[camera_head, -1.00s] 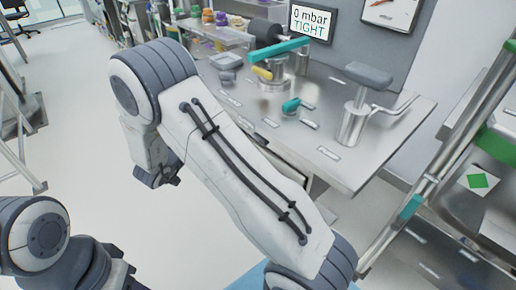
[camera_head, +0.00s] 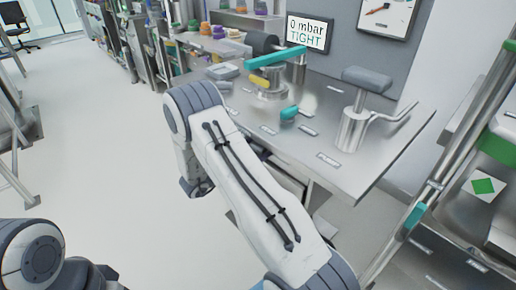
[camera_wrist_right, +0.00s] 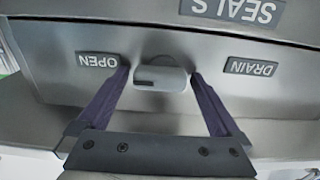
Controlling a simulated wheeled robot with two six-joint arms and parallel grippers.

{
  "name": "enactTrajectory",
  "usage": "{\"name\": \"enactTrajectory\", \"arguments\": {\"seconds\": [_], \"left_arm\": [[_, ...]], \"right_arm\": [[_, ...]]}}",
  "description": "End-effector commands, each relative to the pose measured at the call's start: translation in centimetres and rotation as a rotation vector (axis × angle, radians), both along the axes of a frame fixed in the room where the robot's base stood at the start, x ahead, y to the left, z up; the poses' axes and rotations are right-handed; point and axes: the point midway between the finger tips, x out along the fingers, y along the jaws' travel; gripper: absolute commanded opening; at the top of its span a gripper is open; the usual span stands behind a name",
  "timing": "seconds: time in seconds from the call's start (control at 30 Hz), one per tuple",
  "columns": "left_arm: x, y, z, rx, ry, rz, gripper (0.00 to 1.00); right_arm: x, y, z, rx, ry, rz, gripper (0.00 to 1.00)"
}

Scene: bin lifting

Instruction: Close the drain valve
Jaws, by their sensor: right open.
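In the right wrist view a light grey rounded knob (camera_wrist_right: 170,80), seemingly the drain valve, sticks out of a metal panel. A label DRAIN (camera_wrist_right: 251,67) is to its right and a label OPEN (camera_wrist_right: 97,60), upside down in the picture, is to its left. My right gripper (camera_wrist_right: 159,76) is open, with one dark finger on each side of the knob. The left finger is a little apart from it; the right finger is close, and I cannot tell whether it touches. In the head view my right arm hides its gripper and the knob. My left gripper is out of view.
A metal bench (camera_head: 375,165) carries a lever with a grey pad (camera_head: 367,79), a teal-handled fitting (camera_head: 268,78) and a small teal knob (camera_head: 289,113). A screen (camera_head: 308,33) reads 0 mbar TIGHT. A SEALS label (camera_wrist_right: 232,9) is above the knob. The floor (camera_head: 100,130) at left is clear.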

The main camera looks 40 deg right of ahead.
Motion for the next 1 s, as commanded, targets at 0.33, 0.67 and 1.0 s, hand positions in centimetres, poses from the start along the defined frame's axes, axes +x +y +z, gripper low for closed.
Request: {"name": "enactTrajectory", "arguments": {"seconds": [0.33, 0.67, 1.0], "left_arm": [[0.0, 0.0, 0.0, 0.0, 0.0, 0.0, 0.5], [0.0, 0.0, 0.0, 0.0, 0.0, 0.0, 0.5], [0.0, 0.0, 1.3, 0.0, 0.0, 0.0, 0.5]], "right_arm": [[0.1, -0.8, 0.0, 0.0, 0.0, 0.001, 1.0], [0.1, -0.8, 0.0, 0.0, 0.0, 0.001, 0.22], [0.1, -0.8, 0.3, -0.006, 0.084, 0.001, 0.22]]}}
